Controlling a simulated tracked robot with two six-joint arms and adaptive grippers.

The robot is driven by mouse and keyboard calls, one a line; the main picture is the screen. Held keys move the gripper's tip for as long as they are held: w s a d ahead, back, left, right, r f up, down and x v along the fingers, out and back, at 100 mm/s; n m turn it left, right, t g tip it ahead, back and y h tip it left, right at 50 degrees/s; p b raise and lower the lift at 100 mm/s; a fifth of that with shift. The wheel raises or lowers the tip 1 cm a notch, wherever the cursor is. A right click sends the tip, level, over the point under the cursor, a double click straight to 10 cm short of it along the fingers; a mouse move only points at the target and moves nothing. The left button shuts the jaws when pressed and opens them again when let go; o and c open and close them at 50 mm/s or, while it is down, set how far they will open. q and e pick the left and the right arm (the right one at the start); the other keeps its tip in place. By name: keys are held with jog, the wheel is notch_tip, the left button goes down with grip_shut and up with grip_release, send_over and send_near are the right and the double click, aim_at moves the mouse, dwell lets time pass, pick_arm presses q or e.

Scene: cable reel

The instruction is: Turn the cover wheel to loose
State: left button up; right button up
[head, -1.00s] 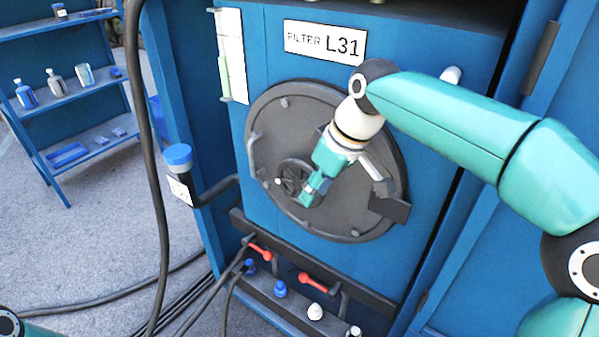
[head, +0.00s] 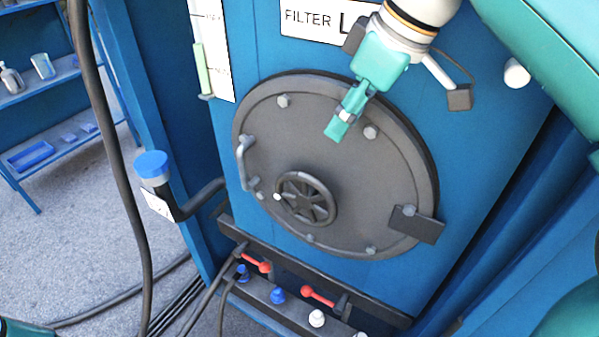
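The cover wheel (head: 321,187) is a small dark spoked handwheel with a pale knob (head: 277,197) on its left rim. It sits low on the round grey cover (head: 350,165) of the blue filter cabinet and is in full view. My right gripper (head: 338,127) hangs in front of the cover's upper part, above the wheel and apart from it. Its fingers look close together with nothing visible between them, but the gap is too small to judge. My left gripper does not show; only a bit of my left arm is at the bottom left corner.
The cover has a pale handle (head: 243,160) on its left and a dark plate (head: 418,224) at its lower right. Below are red levers (head: 318,296) and blue caps (head: 278,295). A blue-capped pipe (head: 151,165) and a hanging hose (head: 110,140) stand left.

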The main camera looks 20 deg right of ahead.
aim_at(306, 182)
jog(key=b+x, duration=0.3)
jog(key=x, duration=1.3)
jog(key=shift+w+f, duration=0.1)
jog(key=shift+f, duration=0.05)
grip_shut()
